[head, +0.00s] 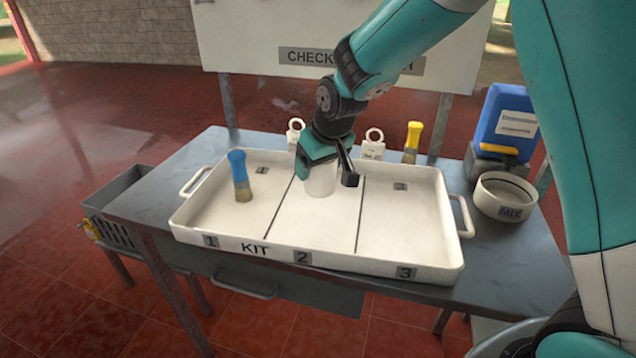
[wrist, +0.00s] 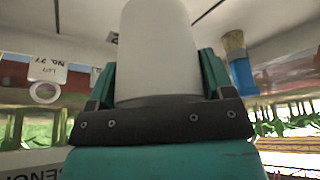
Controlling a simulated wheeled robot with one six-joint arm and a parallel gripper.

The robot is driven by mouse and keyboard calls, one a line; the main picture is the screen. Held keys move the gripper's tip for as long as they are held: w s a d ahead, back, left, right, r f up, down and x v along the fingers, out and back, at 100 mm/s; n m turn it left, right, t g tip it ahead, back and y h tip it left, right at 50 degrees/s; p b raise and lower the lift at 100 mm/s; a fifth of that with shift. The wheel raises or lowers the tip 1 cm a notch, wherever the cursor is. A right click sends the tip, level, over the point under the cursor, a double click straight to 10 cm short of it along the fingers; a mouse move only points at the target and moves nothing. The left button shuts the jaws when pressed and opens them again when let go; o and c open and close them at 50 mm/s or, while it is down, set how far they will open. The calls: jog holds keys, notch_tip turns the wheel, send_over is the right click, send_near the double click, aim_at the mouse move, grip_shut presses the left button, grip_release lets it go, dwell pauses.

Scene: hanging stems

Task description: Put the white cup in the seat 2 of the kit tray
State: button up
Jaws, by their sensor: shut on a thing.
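The white cup (head: 320,182) is between the fingers of my gripper (head: 327,170), in the back part of the middle compartment, seat 2, of the kit tray (head: 310,243). My gripper is shut on it. In the wrist view the cup (wrist: 157,50) fills the space between the two teal fingers (wrist: 158,90). I cannot tell whether the cup's base touches the tray floor. The tray is white, with thin dark lines between its three compartments and labels 1, 2 and 3 along the front.
A blue-handled brush (head: 240,176) stands in seat 1. Seat 3 is empty. Behind the tray are white tags (head: 373,146) and a yellow-handled brush (head: 412,142). A white bowl (head: 504,196) and a blue container (head: 507,120) are at right. A grey bin (head: 110,205) is at left.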

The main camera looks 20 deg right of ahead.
aim_at(318, 184)
jog(key=shift+f, duration=2.5)
jog(key=shift+f, duration=0.15)
jog(key=o, duration=0.9)
jog(key=v, duration=1.2)
jog(key=s+a+r+n+g+y, duration=0.1)
jog(key=s+a+r+n+g, duration=0.1)
jog(key=s, duration=1.1)
jog(key=s+a+r+n+g+y, duration=0.2)
jog(key=s+a, duration=0.2)
jog(key=s, duration=1)
jog(key=shift+s, duration=0.15)
